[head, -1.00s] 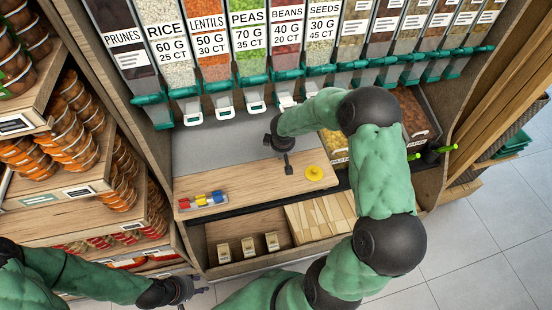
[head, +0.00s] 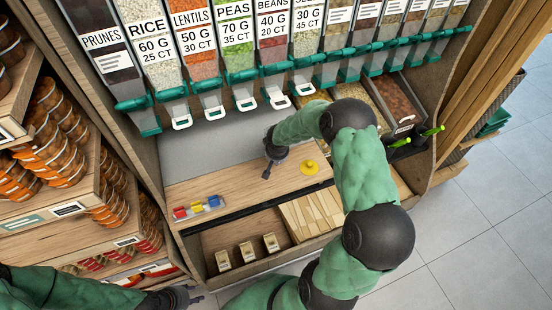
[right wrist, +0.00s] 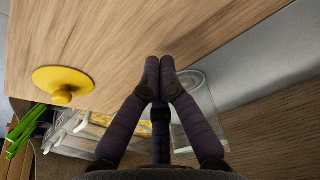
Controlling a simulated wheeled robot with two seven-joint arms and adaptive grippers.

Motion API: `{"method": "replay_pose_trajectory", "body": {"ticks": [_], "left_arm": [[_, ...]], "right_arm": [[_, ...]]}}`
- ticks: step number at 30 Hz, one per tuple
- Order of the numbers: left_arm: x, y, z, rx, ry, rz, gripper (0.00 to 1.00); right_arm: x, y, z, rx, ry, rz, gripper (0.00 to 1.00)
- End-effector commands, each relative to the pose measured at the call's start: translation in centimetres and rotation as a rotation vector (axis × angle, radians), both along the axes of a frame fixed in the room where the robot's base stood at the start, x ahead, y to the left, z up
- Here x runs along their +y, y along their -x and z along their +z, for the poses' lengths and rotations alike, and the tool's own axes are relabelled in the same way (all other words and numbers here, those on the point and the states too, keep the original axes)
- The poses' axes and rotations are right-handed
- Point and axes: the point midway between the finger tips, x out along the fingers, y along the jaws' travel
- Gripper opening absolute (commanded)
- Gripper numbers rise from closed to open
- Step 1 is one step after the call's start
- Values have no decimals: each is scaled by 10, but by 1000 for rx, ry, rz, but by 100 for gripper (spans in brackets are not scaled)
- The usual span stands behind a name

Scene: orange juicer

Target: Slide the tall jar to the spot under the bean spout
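I cannot make out the tall jar in the head view. In the right wrist view, a clear round glass rim (right wrist: 195,79), possibly the jar's, shows just beyond my right fingers, partly hidden by them. My right gripper (head: 267,174) is over the wooden counter, left of a yellow knobbed lid (head: 309,167). Its fingertips (right wrist: 160,62) are together with nothing seen between them. The bean spout (head: 278,100) hangs under the BEANS dispenser (head: 272,57), behind my right gripper. My left gripper (head: 192,295) is low at the bottom edge, empty, its fingers seemingly apart.
Coloured blocks (head: 198,208) lie at the counter's front left. The grey shelf (head: 205,150) under the spouts is clear at left. Bins (head: 400,105) with green-handled scoops (head: 430,132) stand at right. Stacked jars (head: 50,145) fill the left rack.

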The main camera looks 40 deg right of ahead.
Motion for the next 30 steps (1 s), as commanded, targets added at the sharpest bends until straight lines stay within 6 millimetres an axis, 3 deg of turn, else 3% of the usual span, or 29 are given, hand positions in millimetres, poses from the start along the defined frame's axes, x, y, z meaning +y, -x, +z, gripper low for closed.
{"method": "replay_pose_trajectory", "body": {"ticks": [3,13,30], "left_arm": [[0,0,-8,0,0,0,40],[0,0,-8,0,0,0,40],[0,0,-9,0,0,0,40]], "right_arm": [[-4,-7,-22,0,0,1,0],[-20,-35,-16,-2,1,1,0],[-24,-42,-16,-2,1,1,0]]}}
